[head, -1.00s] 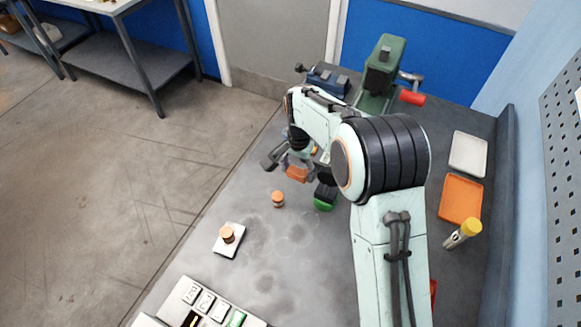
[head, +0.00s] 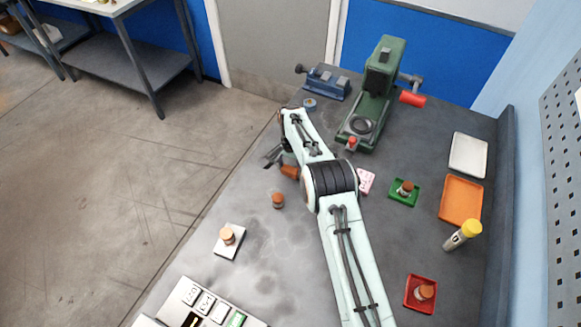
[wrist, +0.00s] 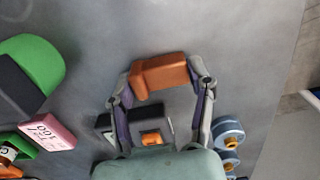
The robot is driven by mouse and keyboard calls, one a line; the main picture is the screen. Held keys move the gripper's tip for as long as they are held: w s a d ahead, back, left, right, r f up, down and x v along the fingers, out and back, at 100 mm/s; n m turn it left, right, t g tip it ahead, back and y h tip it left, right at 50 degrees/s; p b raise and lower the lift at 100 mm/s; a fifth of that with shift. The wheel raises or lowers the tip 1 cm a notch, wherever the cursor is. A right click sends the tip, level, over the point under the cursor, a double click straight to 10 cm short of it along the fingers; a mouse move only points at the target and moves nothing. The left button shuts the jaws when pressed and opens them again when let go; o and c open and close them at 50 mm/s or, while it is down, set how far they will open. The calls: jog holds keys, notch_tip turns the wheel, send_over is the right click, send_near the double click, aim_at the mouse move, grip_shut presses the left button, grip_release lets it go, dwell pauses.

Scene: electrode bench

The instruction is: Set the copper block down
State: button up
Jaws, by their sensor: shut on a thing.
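My gripper (wrist: 163,78) is shut on the orange-brown copper block (wrist: 160,75), with one finger at each end of it. In the head view the block (head: 290,172) shows beside my gripper (head: 281,166), over the left part of the bench, partly covered by my arm. The bench top (wrist: 215,35) under and around the block is bare grey. I cannot tell whether the block touches the bench or hangs a little above it.
A copper-coloured cylinder (head: 278,201) stands close in front of the block. Another sits on a white plate (head: 229,252). A pink block (wrist: 47,132) and a green object (wrist: 38,62) lie left in the wrist view. A green press (head: 371,100) stands at the back.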

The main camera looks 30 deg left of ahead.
jog(key=shift+f, duration=0.1)
jog(key=o, duration=1.2)
jog(key=shift+o, duration=0.2)
